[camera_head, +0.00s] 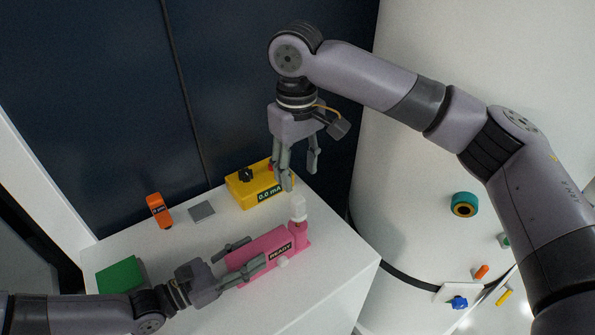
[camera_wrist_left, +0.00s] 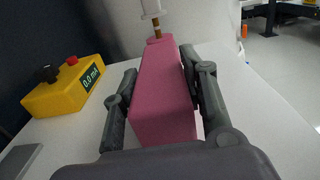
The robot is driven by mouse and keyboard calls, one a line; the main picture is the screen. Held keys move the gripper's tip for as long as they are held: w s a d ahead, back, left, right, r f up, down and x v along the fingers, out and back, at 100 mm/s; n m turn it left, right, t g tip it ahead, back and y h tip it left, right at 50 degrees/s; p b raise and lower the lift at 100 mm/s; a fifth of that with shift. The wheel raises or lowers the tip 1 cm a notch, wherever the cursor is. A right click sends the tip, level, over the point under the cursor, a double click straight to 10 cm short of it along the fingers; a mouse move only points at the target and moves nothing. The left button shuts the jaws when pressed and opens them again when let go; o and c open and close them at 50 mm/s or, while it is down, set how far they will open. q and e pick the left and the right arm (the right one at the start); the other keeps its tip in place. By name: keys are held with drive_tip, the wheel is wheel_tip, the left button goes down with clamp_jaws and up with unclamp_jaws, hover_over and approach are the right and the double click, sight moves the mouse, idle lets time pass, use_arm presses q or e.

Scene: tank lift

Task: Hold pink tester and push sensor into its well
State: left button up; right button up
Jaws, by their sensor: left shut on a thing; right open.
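The pink tester (camera_head: 262,243), with a READY display, lies on the white table top. My left gripper (camera_head: 256,251) is shut on the pink tester, with one finger along each side; the left wrist view also shows the tester (camera_wrist_left: 163,95) between the fingers. The white-topped sensor (camera_head: 298,207) stands upright at the tester's far end. In the left wrist view its copper-coloured stem (camera_wrist_left: 157,30) shows between the white top and the pink collar. My right gripper (camera_head: 299,178) is open and empty, pointing down just above the sensor, apparently not touching it.
A yellow meter (camera_head: 243,196) reading 0.0 mA stands behind the tester. An orange device (camera_head: 159,209), a grey square (camera_head: 202,211) and a green block (camera_head: 120,276) are on the table's left. A large white tank (camera_head: 420,190) rises at the right.

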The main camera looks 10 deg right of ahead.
use_arm(q)
drive_tip(key=o, duration=1.4)
drive_tip(key=shift+a, duration=0.1)
